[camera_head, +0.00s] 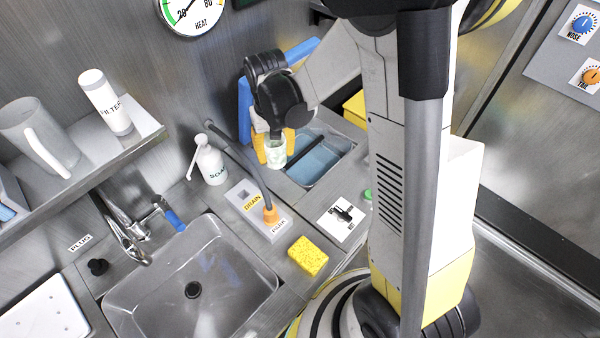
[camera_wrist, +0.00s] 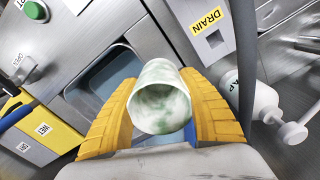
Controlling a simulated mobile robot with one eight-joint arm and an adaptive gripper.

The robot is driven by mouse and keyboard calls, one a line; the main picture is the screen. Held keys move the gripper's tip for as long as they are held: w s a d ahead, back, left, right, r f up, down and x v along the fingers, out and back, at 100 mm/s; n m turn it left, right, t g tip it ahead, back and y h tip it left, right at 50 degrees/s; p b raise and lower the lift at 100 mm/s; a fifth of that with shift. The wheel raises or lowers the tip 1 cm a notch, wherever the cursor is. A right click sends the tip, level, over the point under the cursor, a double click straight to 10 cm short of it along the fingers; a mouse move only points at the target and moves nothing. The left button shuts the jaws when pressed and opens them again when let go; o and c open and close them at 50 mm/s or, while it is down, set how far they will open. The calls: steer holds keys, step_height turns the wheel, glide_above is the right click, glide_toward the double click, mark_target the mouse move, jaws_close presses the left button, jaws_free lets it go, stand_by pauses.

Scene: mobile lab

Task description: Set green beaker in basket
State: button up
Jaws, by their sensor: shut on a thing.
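The green beaker (camera_head: 276,153) is a small whitish cup with mottled green marks. My gripper (camera_head: 275,146) is shut on it, with one yellow finger on each side. In the wrist view the beaker (camera_wrist: 160,98) sits between the yellow fingers (camera_wrist: 163,112), its round end facing the camera. It is near the left edge of a recessed basin (camera_head: 322,160) with a bluish inside; the basin also shows in the wrist view (camera_wrist: 98,82). I cannot tell whether this basin is the basket. Blue bars (camera_head: 302,51) show behind my wrist, partly hidden.
A soap bottle (camera_head: 211,163) stands left of the beaker. A drain block (camera_head: 258,210) with a grey hose is in front. A yellow sponge (camera_head: 308,256) lies beside the large sink (camera_head: 190,285). Yellow bins (camera_wrist: 58,126) marked WET and DRY are at the left in the wrist view.

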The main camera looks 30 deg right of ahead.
steer(key=shift+s+d+r+m, duration=0.15)
steer(key=shift+s+d+m, duration=0.1)
steer(key=shift+d+m, duration=0.35)
steer(key=shift+w+d+f+m, duration=0.25)
steer(key=shift+w+m, duration=0.15)
steer(key=shift+m, duration=0.6)
steer(key=w+d+f+m, duration=0.15)
steer(key=d+m, duration=0.55)
steer(key=m, duration=0.7)
steer(key=w+d+f+m, duration=0.15)
steer(key=d+m, duration=0.45)
steer(key=m, duration=0.7)
steer(key=shift+m, duration=0.4)
steer(key=f+b, duration=0.3)
steer(key=f, duration=0.5)
steer(key=f+b, duration=0.4)
steer(key=f, duration=0.4)
steer(key=f+b, duration=0.4)
steer(key=f, duration=0.4)
steer(key=shift+w+d, duration=0.3)
